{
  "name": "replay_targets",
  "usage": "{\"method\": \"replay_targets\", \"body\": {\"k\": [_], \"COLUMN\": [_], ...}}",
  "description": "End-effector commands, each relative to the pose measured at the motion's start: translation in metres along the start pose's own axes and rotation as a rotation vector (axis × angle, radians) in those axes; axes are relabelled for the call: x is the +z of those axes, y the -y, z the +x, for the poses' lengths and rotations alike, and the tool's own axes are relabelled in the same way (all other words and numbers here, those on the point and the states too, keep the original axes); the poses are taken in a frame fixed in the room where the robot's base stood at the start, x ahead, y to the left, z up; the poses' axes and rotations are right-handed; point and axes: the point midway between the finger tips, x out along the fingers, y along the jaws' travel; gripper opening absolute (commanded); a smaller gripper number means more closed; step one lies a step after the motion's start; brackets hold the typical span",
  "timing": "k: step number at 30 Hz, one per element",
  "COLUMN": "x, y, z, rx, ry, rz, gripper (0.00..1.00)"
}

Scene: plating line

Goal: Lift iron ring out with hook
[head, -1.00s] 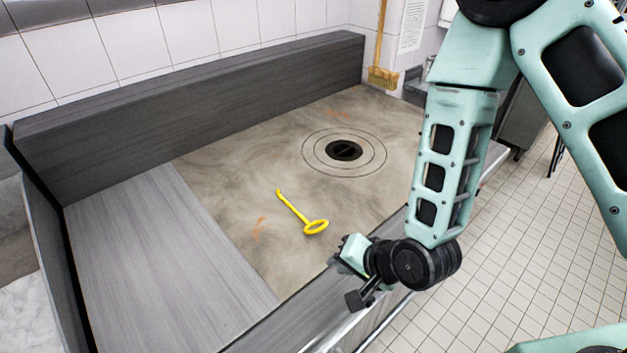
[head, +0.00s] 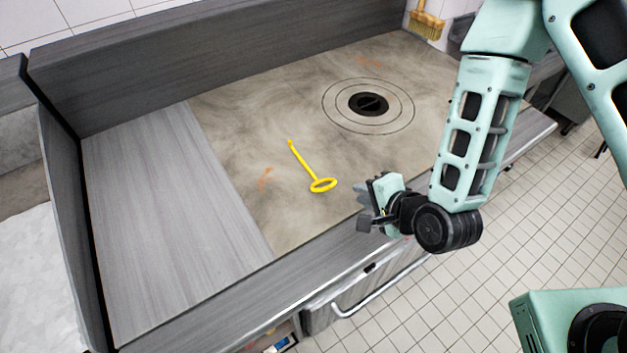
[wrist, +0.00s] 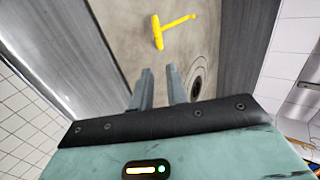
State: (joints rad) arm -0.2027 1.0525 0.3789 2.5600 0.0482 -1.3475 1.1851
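A yellow hook (head: 305,165) with a ring-shaped handle lies flat on the grey-brown cooktop plate (head: 235,120). It also shows in the wrist view (wrist: 158,34), beyond the fingertips. Concentric iron rings (head: 341,112) lie flush in the plate to the right of and behind the hook. At their middle is a dark centre (head: 369,103) with a bar across it.
A grey raised back wall (head: 220,55) and a left side panel (head: 65,190) bound the cooktop. A bare grey metal surface (head: 165,200) lies left of the plate. A rail handle (head: 380,288) runs along the front.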

Motion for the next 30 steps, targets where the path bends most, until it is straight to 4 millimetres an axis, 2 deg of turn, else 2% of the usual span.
{"method": "replay_targets", "body": {"k": [1,5,10,30], "x": [0.0,0.0,0.0,-0.002], "y": [-0.005,-0.004,-0.004,-0.002], "z": [0.008,0.018,0.042,0.06], "rx": [-0.003,-0.005,-0.004,-0.004], "ry": [0.0,0.0,0.0,0.001], "rz": [-0.001,-0.001,-0.001,-0.002], "gripper": [0.15,0.15,0.15,0.15]}}
